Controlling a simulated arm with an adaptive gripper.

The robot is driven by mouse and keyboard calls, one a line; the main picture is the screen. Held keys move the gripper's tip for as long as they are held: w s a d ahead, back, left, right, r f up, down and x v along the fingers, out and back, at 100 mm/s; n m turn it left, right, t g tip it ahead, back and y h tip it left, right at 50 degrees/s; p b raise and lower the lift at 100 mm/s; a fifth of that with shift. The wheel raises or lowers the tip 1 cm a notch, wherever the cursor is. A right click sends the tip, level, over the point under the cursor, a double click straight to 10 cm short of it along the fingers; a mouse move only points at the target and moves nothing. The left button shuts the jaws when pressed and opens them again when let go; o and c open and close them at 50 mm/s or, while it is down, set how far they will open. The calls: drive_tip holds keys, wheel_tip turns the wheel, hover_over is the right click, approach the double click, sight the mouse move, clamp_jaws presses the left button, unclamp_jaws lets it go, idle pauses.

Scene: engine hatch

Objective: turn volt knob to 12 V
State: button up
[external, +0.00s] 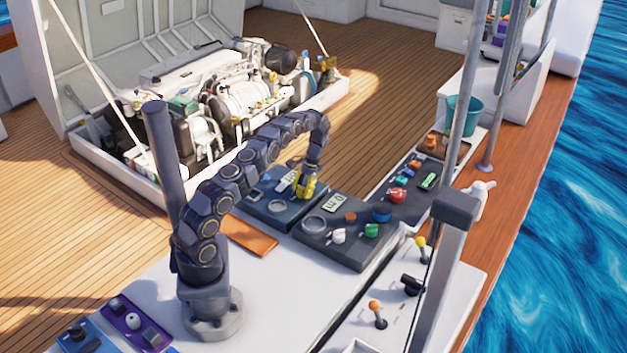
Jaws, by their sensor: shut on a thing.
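My gripper (306,188) points down at the right part of a dark control panel (262,214), close to its display (288,180). It is shut on a yellow knob there, which the fingers mostly cover. I cannot make out the knob's pointer, its labels or the reading on the display, so I cannot tell which voltage it is at.
A second dark panel (352,252) beside it carries a white knob (338,236), a green knob (371,230) and a blue knob (381,213). An orange plate (249,236) lies to the left. The engine (240,95) sits in an open hatch behind. A post (450,270) stands in front.

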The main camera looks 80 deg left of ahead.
drive_tip(key=shift+s+d+f, duration=0.1)
drive_tip(key=shift+s+d, duration=0.05)
drive_tip(key=o, duration=1.1)
drive_tip(key=v, duration=0.6)
drive_tip(key=shift+v, duration=0.85)
